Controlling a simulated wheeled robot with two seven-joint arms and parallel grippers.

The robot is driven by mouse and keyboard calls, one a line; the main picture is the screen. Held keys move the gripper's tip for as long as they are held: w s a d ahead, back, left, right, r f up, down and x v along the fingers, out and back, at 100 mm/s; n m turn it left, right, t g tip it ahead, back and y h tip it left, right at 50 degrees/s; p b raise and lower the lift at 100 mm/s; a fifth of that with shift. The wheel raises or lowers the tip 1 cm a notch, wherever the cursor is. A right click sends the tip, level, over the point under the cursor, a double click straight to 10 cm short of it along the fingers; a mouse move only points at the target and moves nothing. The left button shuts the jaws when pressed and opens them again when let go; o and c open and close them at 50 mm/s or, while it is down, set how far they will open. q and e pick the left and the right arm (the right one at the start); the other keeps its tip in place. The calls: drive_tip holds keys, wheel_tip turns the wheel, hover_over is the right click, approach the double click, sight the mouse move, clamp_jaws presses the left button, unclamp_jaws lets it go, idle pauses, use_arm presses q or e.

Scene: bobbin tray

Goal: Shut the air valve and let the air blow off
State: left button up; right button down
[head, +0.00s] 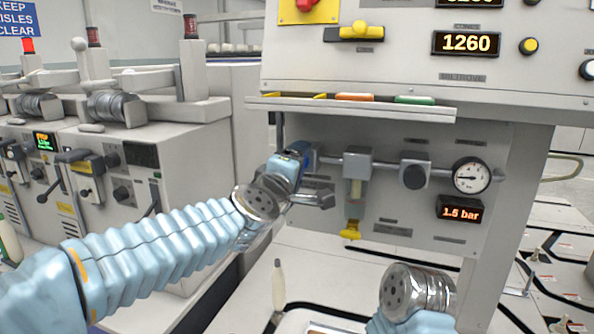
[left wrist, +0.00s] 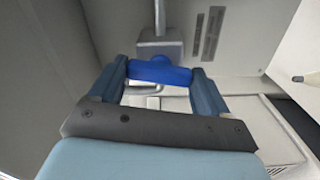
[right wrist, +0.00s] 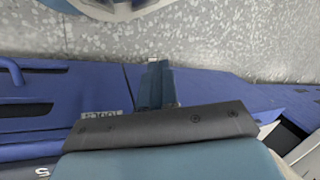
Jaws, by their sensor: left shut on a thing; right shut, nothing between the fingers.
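The air line runs along the grey panel below the console. My left gripper (head: 300,168) is at its left end, shut on the blue valve handle (left wrist: 160,72). In the left wrist view the handle lies crosswise between both fingers (left wrist: 162,84), in front of a grey valve body (left wrist: 158,48). The gripper hides most of the valve in the head view. The round gauge (head: 471,175) sits at the right end, and the red display (head: 461,212) below it reads 1.5 bar. My right gripper (right wrist: 156,85) is shut and empty; in the head view only its wrist shows.
A filter with a yellow drain (head: 351,230) and a dark regulator knob (head: 414,177) sit between valve and gauge. A shelf (head: 350,107) juts out above the air line. Grey machines (head: 180,150) stand at left. Blue panels (right wrist: 60,100) lie beneath my right gripper.

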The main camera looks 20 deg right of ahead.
use_arm(q)
drive_tip(key=shift+f+n, duration=0.1)
drive_tip(key=shift+n, duration=1)
drive_tip(key=o, duration=1)
drive_tip(key=shift+s, duration=0.1)
drive_tip(key=b+v, duration=0.1)
drive_tip(key=v, duration=1.2)
drive_tip(key=shift+s+a+b, duration=0.25)
drive_tip(key=shift+a+b, duration=0.05)
